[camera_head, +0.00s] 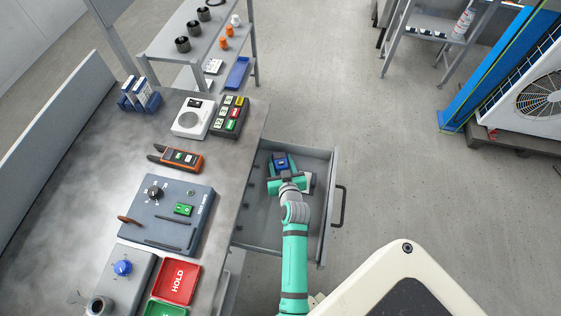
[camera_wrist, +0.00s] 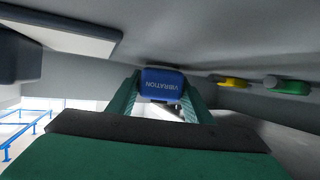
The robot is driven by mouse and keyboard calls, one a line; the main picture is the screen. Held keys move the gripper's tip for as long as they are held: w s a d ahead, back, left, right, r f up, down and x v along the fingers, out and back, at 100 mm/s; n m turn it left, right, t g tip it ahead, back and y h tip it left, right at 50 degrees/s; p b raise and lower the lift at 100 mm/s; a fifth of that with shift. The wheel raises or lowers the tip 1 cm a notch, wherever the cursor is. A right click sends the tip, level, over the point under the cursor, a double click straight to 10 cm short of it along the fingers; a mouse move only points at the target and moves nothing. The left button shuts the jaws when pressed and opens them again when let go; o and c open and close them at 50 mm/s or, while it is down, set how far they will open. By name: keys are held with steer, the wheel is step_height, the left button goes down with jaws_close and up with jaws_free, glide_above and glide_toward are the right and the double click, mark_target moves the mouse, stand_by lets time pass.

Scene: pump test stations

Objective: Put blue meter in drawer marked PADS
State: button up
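The blue meter (camera_head: 281,162) is at the tip of my gripper (camera_head: 283,170), inside the outline of an open grey drawer (camera_head: 322,225). In the wrist view the meter (camera_wrist: 164,84) reads VIBRATION upside down and sits between the two green fingers (camera_wrist: 163,96), which appear to press on its sides. Whether the meter touches the drawer floor cannot be told. The drawer is pulled out from the right side of the bench, its handle (camera_head: 341,205) facing right. No PADS marking is readable on it.
A pale flat item (camera_head: 307,181) lies in the drawer beside my gripper. The bench (camera_head: 90,165) holds an orange clamp meter (camera_head: 178,157), a control box (camera_head: 172,215) and a red HOLD tray (camera_head: 177,281). A shelf (camera_head: 165,48) stands behind. Floor right of the drawer is clear.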

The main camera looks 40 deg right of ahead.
steer(key=shift+o, duration=0.9)
steer(key=shift+r, duration=0.2)
steer(key=v, duration=1.1)
steer(key=shift+s+a+r, duration=0.2)
steer(key=shift+s, duration=0.15)
steer(key=shift+r, duration=0.1)
